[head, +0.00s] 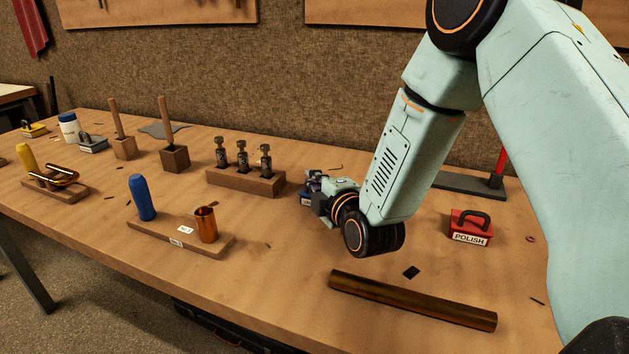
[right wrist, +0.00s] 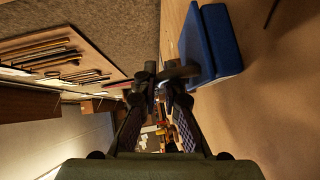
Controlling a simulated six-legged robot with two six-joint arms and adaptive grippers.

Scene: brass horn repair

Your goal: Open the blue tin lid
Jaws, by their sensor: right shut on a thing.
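The blue tin (right wrist: 218,42) shows at the upper right of the right wrist view, with a dark handle (right wrist: 181,72) on its near side. In the head view only a small part of the blue tin (head: 305,198) shows, mostly hidden behind my right gripper (head: 318,187). My right gripper's fingertips (right wrist: 163,78) are closed at the dark handle of the tin's lid. I cannot tell whether the lid is apart from the tin body. My left gripper is not in view.
A wooden block with several dark metal pieces (head: 245,181) stands just left of my right gripper. A red POLISH tin (head: 470,228) stands to the right. A brass tube (head: 412,299) lies in front. A board with a copper cup (head: 180,238) lies at front left.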

